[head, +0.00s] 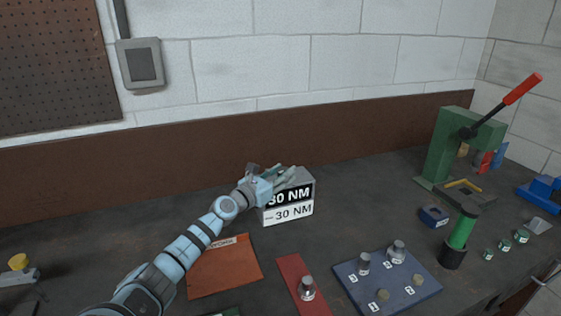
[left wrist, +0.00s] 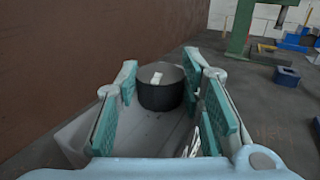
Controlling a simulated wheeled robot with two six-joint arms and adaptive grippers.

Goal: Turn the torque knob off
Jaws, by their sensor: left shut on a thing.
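The torque unit (head: 289,214) is a grey box on the bench with "30 NM" on two labels on its front. The dark round torque knob (left wrist: 162,94) stands on its top, with a white mark on the knob's upper face. In the left wrist view the knob sits between the teal pads of my left gripper (left wrist: 161,64), which is shut on it. In the head view my left gripper (head: 281,178) is over the top of the box and hides the knob. My right gripper is not in view.
An orange mat (head: 224,268) lies under my left arm. A red strip (head: 297,277) and a blue board (head: 366,297) with metal pieces lie in front. A green press (head: 447,147) with a red-handled lever stands at right. A brown panel runs behind the bench.

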